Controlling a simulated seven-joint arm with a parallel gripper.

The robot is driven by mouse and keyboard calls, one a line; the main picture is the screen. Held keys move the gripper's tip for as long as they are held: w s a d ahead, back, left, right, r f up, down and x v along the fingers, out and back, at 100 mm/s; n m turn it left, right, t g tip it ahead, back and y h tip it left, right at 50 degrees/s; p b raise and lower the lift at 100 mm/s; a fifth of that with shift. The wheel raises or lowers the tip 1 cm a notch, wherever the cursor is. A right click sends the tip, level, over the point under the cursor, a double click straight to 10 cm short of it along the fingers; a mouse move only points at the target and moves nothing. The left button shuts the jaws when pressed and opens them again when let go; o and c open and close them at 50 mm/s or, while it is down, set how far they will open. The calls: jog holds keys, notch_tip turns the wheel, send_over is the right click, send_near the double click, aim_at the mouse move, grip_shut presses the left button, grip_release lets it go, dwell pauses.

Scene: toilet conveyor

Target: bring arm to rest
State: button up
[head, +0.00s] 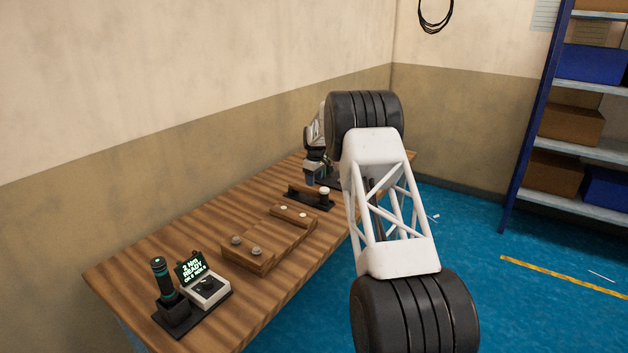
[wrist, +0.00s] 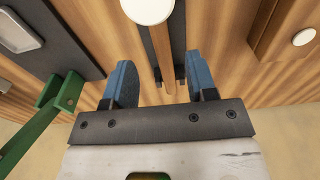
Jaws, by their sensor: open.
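My gripper (head: 311,180) hangs over the far part of the wooden table (head: 135,267), partly hidden by my own arm in the head view. In the wrist view its two blue fingers (wrist: 161,78) stand wide apart, with no object gripped between them. Beyond the fingers lie a white round cap (wrist: 148,9) and a thin wooden strip over a dark base. The white-capped piece (head: 324,191) also shows in the head view, on a dark holder just right of the gripper. I cannot tell the exact gap between the fingers and the holder.
A wooden block with metal knobs (head: 248,258) lies mid-table. A dark cylindrical tool (head: 160,275) stands beside a device with a lit screen (head: 190,268) at the near end. A green bracket (wrist: 58,100) is at the wrist view's left. Shelving (head: 540,120) stands at the right.

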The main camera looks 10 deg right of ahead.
dwell(0.3)
jog(key=shift+s+r, duration=0.3)
jog(key=shift+r, duration=0.2)
jog(key=s+a+r+m, duration=0.2)
jog(key=s+r, duration=1.3)
jog(key=r, duration=0.1)
jog(key=s+a+r+m, duration=0.1)
jog(key=s+r, duration=0.3)
jog(key=s, duration=0.3)
jog(key=s+r+m+t, duration=0.1)
jog(key=s+r, duration=0.2)
jog(key=s, duration=0.4)
jog(key=s+a+r+m, duration=0.1)
jog(key=s+r, duration=0.3)
jog(key=s, duration=0.4)
jog(key=s+a+f+m, duration=0.1)
jog(key=s+f+m, duration=0.1)
jog(key=s, duration=2)
jog(key=s+a+f+m+t, duration=0.1)
jog(key=s+f, duration=0.3)
jog(key=s, duration=1.9)
jog(key=shift+m+h, duration=0.3)
jog(key=shift+m, duration=0.3)
jog(key=shift+w, duration=0.1)
